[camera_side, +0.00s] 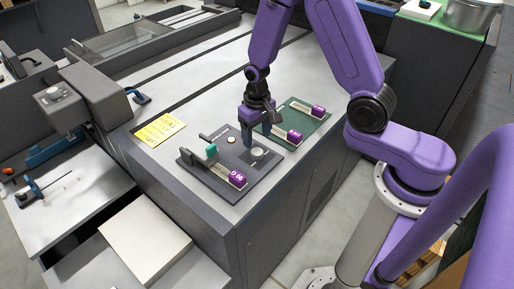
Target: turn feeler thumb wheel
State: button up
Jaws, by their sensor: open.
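A dark grey plate (210,181) lies near the front corner of the machine top. On it stand a round grey wheel-like part (258,154), a small pale round button (231,140), a teal block (211,150) and a purple labelled block (237,178). I cannot tell for sure which part is the feeler thumb wheel. My gripper (258,140) points down over the right side of this plate, its fingers apart, just behind the round part. Whether the fingers touch anything is too small to tell.
A green plate (312,127) with purple blocks (295,136) lies right of the grey plate. A yellow note (159,129) lies to the left on the machine top (190,105). A dark machine head (70,105) stands further left. The top behind the plates is mostly clear.

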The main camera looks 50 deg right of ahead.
aim_at(257, 151)
jog(key=shift+f, duration=3.05)
jog(key=c, duration=1.1)
jog(key=shift+o, duration=0.2)
jog(key=shift+m, duration=2.1)
jog(key=o, duration=1.1)
jog(key=shift+c, duration=0.2)
jog(key=shift+r, duration=0.1)
